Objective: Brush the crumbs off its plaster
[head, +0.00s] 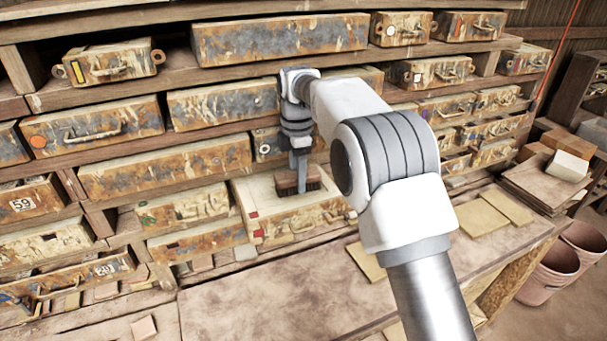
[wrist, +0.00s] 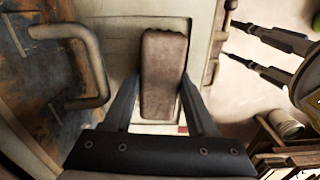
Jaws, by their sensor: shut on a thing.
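My gripper (head: 299,163) points down and is shut on a brown brush (head: 298,181) with dark bristles. The brush is over the pale plaster top of a mould box (head: 262,196) that sticks out from the lower shelf. Its bristles are at or just above the plaster; I cannot tell if they touch. In the wrist view, the brush (wrist: 161,72) sits between the two fingers, above the pale plaster (wrist: 204,35). The box's front is stained, with red marks at its left. I cannot make out separate crumbs; the brush and arm hide part of the top.
Other rusty mould boxes with handles fill the shelves, one (head: 165,165) just above left. A shelf board runs close behind my gripper. The bench (head: 270,295) in front is mostly clear. Flat tiles (head: 480,217) lie at right, with pink buckets (head: 548,268) beyond.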

